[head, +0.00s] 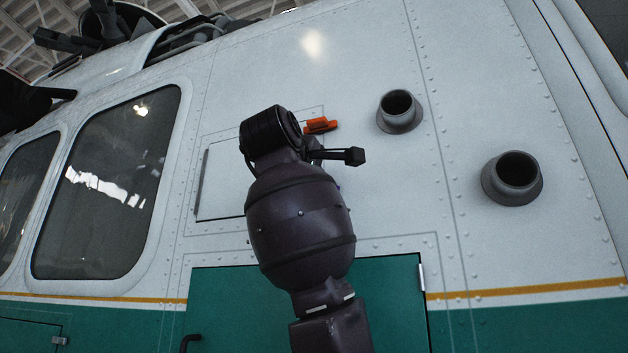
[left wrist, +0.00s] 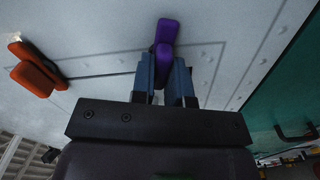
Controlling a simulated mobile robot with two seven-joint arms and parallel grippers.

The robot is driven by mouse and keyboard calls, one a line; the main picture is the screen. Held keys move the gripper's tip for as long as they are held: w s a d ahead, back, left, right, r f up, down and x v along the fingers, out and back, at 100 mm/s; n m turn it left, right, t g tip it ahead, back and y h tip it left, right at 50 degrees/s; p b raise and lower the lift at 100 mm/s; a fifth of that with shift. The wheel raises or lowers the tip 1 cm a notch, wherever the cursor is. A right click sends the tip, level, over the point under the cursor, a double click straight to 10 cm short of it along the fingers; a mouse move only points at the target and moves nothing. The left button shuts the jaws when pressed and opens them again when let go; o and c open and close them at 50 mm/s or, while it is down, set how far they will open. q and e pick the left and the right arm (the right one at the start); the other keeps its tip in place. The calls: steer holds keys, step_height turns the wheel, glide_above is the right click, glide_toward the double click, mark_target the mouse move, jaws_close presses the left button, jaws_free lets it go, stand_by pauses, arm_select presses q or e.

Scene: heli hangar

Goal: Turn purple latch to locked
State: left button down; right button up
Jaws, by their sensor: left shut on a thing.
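The purple latch (left wrist: 166,32) is on the white hull in the left wrist view. Its handle points up in that picture, in line with my fingers. My left gripper (left wrist: 165,76) has its two blue-grey fingers on either side of the latch's lower part and is shut on it. In the head view my left arm covers the middle of the hull and hides nearly all of the purple latch. An orange latch (head: 320,125) shows just beyond the wrist and also at the left of the wrist view (left wrist: 36,70). My right gripper is in neither view.
A white hatch panel (head: 222,165) lies partly behind my arm. Two dark round pipe stubs (head: 398,108) (head: 514,176) stick out of the hull to the right. A green door (head: 392,300) is below, and dark windows (head: 108,185) are at left.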

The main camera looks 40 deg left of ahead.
arm_select(q)
steer(key=shift+n, duration=1.7)
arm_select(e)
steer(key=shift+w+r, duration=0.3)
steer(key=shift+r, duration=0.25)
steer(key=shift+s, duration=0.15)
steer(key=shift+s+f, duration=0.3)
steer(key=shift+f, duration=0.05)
arm_select(q)
steer(key=c, duration=1.2)
jaws_free()
steer(key=shift+o, duration=0.4)
steer(key=shift+s, duration=0.1)
steer(key=b+v, duration=0.1)
steer(key=v, duration=0.9)
steer(key=shift+s+b, duration=0.3)
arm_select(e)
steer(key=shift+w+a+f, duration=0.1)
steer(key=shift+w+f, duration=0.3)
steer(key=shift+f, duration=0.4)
arm_select(q)
steer(key=shift+d+f, duration=0.1)
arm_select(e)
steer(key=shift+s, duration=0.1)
